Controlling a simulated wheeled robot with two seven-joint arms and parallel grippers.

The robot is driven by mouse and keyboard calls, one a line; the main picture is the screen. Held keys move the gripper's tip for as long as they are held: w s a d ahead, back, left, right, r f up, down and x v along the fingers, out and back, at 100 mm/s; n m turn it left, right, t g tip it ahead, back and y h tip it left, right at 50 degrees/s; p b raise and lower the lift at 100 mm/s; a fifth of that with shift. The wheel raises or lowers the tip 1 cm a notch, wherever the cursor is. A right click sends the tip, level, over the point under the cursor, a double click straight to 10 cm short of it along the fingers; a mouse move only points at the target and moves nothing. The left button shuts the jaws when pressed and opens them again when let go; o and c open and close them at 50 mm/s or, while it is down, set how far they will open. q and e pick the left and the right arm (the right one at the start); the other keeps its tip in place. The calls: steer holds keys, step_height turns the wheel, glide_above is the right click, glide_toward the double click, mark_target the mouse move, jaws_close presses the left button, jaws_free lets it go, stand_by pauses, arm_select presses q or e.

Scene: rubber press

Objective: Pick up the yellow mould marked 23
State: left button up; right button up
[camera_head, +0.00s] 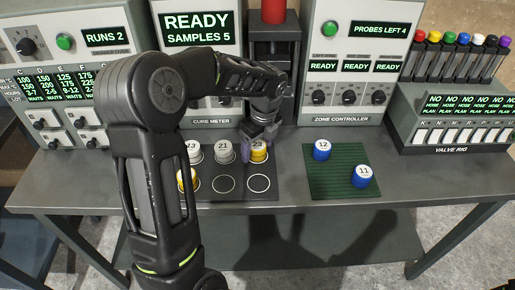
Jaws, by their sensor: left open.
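The yellow mould marked 23 (259,152) stands upright on the back right spot of the dark mat (238,189) in the head view. My left gripper (252,143) is open, right at this mould, with a finger showing at its left side. I cannot tell whether it touches the mould. A white mould marked 21 (222,151) stands just left of it. Another white mould, marked 23 (193,150), is farther left, partly hidden by my arm. A second yellow mould (187,180) is at the front left, its number not readable. My right gripper is not in view.
Blue moulds marked 12 (322,150) and 11 (361,176) stand on a green mat (340,185) to the right. The cure meter (197,40), zone controller (352,60) and valve rig (455,120) line the back. Two front mat spots are empty.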

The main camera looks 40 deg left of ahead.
arm_select(q)
steer(key=shift+c, duration=0.4)
jaws_close()
stand_by(0.8)
